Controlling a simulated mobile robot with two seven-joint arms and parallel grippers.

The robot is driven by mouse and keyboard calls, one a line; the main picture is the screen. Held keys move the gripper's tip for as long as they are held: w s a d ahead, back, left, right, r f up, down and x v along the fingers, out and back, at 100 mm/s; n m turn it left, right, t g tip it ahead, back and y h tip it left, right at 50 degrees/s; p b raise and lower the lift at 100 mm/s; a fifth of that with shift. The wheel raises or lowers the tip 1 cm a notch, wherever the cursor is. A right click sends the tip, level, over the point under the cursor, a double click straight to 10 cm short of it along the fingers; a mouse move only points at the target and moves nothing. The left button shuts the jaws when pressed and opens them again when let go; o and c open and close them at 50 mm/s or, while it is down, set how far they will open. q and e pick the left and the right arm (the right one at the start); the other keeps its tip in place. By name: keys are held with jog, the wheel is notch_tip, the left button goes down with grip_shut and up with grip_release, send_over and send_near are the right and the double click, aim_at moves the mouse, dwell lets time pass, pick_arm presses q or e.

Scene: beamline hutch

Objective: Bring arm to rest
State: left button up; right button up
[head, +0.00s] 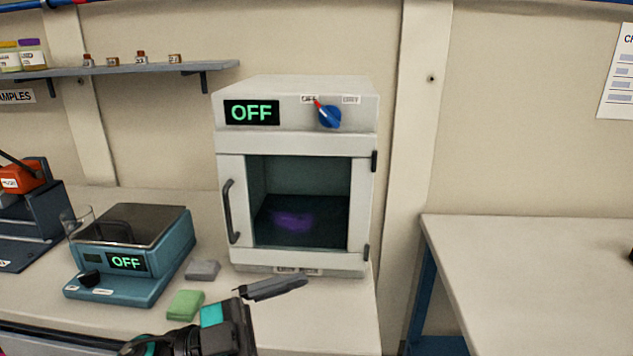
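My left gripper (272,288) comes in from the bottom left, in front of the white oven-like cabinet (296,143). Its dark fingers overlap in this view, so I cannot tell whether they are open or shut. I see no object held in them. My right gripper is not in view. The cabinet has a display reading OFF, a blue knob with a red pointer (329,116), and a window with a blurred purple patch (292,221) inside.
A teal balance-like device (125,287) reading OFF stands left on the bench, with a glass beaker (77,222) by it. A green block (185,305) and a grey block (203,270) lie near my gripper. A second table (540,270) at right is mostly clear; a gap separates it.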

pick_arm(q)
jog(key=w+a+f+n+t+y, duration=0.3)
jog(key=a+f+n+t+y, duration=0.8)
jog(key=f+n+t+y, duration=0.5)
jog(key=s+a+f+n+g+y, duration=0.2)
jog(key=s+f+g, duration=0.6)
jog(key=f, duration=0.5)
jog(key=shift+s+a+f+n+y, duration=0.4)
jog(key=shift+s+a+n, duration=0.3)
jog(key=shift+s+a, duration=0.45)
jog(key=shift+d, duration=0.15)
